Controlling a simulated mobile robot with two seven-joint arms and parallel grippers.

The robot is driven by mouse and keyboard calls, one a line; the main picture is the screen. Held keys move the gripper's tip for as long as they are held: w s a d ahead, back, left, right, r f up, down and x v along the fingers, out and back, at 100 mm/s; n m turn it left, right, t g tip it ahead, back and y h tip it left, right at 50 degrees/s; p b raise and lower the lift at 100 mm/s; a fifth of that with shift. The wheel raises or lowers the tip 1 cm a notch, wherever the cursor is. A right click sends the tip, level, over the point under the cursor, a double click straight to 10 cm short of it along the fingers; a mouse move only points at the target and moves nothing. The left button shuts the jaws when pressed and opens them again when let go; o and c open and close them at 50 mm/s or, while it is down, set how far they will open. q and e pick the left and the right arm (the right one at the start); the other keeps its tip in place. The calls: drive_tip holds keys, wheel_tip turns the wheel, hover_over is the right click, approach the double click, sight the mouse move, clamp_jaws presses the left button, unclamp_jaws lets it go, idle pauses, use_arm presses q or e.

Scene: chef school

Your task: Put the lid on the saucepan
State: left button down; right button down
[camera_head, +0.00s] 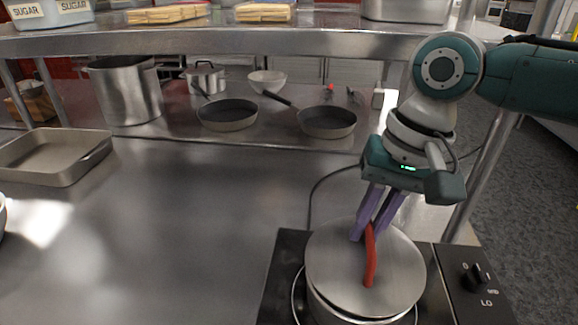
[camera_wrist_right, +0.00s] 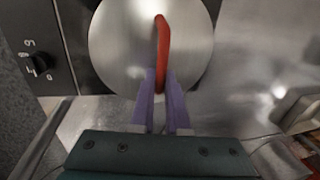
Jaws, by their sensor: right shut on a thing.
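The lid (camera_head: 335,262) is a round steel disc with a red arched handle (camera_head: 370,262). It appears over the saucepan (camera_head: 345,314), which stands on the hob and is mostly hidden beneath it. I cannot tell whether the lid is fully seated. My right gripper (camera_head: 362,236) comes down from above, with its purple fingers shut on the far end of the red handle. In the right wrist view, the fingers (camera_wrist_right: 160,80) meet the near end of the handle (camera_wrist_right: 163,45) above the lid (camera_wrist_right: 115,45). My left gripper is not in view.
The black hob (camera_head: 455,303) has a knob (camera_head: 477,275) at its right. Two frying pans (camera_head: 228,114) (camera_head: 327,121), a tall pot (camera_head: 126,92) and a lidded pot (camera_head: 206,77) stand at the back beneath a shelf. A baking tray (camera_head: 60,172) lies left. The counter's middle is clear.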

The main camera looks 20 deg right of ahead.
drive_tip(key=shift+f, duration=0.5)
drive_tip(key=c, duration=0.9)
unclamp_jaws()
